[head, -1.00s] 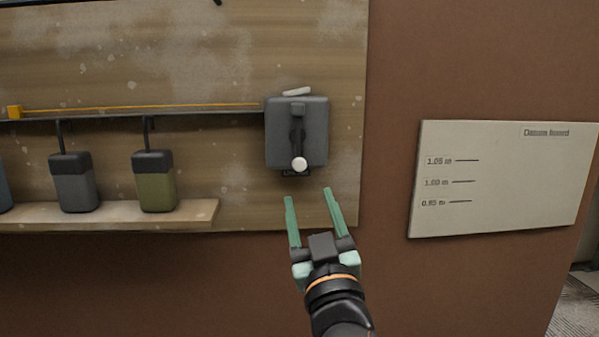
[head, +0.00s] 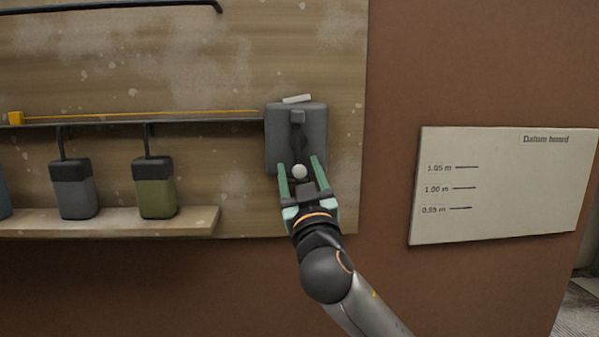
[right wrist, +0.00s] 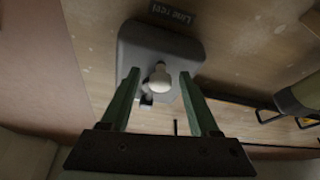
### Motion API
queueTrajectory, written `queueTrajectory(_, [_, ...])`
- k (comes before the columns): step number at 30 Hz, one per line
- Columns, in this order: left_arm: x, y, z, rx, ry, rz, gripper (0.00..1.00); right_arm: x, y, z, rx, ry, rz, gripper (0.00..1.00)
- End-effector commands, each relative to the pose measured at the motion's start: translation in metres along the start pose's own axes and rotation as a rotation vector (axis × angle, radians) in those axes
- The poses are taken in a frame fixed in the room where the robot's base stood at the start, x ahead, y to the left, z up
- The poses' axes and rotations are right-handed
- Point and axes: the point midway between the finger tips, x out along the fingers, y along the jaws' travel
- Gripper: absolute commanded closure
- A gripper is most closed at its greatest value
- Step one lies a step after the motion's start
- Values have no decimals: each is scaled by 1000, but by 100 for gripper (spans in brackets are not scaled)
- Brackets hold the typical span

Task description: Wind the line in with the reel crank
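The line reel is a dark grey box (head: 316,125) fixed on the board at the centre of the head view. Its crank (head: 297,140) hangs down the front and ends in a white knob (head: 300,171). In the right wrist view the knob (right wrist: 160,79) shows between the two spread fingers, with gaps on both sides. My left gripper is not in view.
A datum board (head: 500,185) is on the brown wall at right. The wall below the ledge is clear.

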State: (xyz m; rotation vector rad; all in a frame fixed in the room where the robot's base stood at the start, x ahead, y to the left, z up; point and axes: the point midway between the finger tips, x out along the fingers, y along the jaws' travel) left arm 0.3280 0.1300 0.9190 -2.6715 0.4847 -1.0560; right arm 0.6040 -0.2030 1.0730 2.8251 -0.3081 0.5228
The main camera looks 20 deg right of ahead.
Motion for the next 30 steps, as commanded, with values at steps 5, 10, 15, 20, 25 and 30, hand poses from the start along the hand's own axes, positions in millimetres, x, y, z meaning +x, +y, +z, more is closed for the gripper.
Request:
queueTrajectory(5, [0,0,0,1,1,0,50,0,0,0,0,0,0,57])
queueTrajectory(10, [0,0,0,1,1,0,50,0,0,0,0,0,0,76])
queueTrajectory(15, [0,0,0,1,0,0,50,0,0,0,0,-1,0,96])
queueTrajectory(20, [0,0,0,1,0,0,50,0,0,0,0,-1,0,100])
queueTrajectory(25, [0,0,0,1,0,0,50,0,0,0,-1,-1,0,100])
queueTrajectory(30, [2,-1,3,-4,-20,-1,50,0,1,0,-11,-2,-4,100])
